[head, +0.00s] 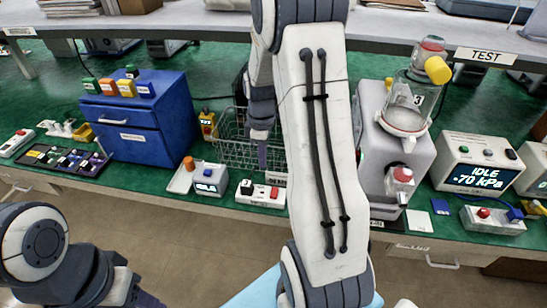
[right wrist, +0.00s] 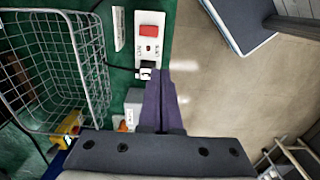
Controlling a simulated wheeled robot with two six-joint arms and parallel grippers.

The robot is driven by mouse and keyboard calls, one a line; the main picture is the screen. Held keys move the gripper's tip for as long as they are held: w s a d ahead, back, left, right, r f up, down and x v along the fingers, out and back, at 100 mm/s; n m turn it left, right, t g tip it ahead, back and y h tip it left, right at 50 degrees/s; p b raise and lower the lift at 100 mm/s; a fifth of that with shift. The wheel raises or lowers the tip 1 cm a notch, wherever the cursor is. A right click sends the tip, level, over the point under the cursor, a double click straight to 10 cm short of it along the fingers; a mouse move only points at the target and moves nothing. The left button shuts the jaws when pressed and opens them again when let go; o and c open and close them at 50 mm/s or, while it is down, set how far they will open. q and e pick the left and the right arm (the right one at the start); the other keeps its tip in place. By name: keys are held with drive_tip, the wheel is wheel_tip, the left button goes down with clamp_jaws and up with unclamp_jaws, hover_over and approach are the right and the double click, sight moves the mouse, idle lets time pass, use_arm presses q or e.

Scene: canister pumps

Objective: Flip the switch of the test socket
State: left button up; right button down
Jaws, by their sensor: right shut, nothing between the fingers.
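A white socket box (head: 262,194) with a red rocker switch and a black plug at one end lies at the front edge of the green bench. It shows upright in the right wrist view (right wrist: 150,20), its red switch (right wrist: 149,31) beyond the black plug (right wrist: 148,65). My right gripper (head: 262,166) is shut and empty, its purple fingertips (right wrist: 162,73) close beside the plug end; contact cannot be told. A similar white box (head: 493,222) with a red switch and a blue plug lies at the right, below the TEST sign. My left gripper (head: 146,300) is mostly cut off at the lower edge.
A wire basket (head: 235,150) stands behind the nearer socket. A small display box (head: 210,178) is left of it, a grey pump station (head: 395,150) with a canister right. A gauge reading -70 kPa (head: 474,172) stands further right. A shelf (head: 195,20) runs along the back.

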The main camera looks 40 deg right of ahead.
drive_tip(key=s+a+r, duration=0.1)
drive_tip(key=a+r, duration=0.3)
drive_tip(key=a, duration=0.8)
drive_tip(key=s+a+r, duration=0.2)
drive_tip(key=s+a, duration=0.6)
drive_tip(key=s, duration=0.2)
drive_tip(key=s+a+r+m+y, duration=0.1)
drive_tip(key=s+a+r, duration=0.2)
drive_tip(key=s+a, duration=0.6)
drive_tip(key=shift+s, duration=0.65)
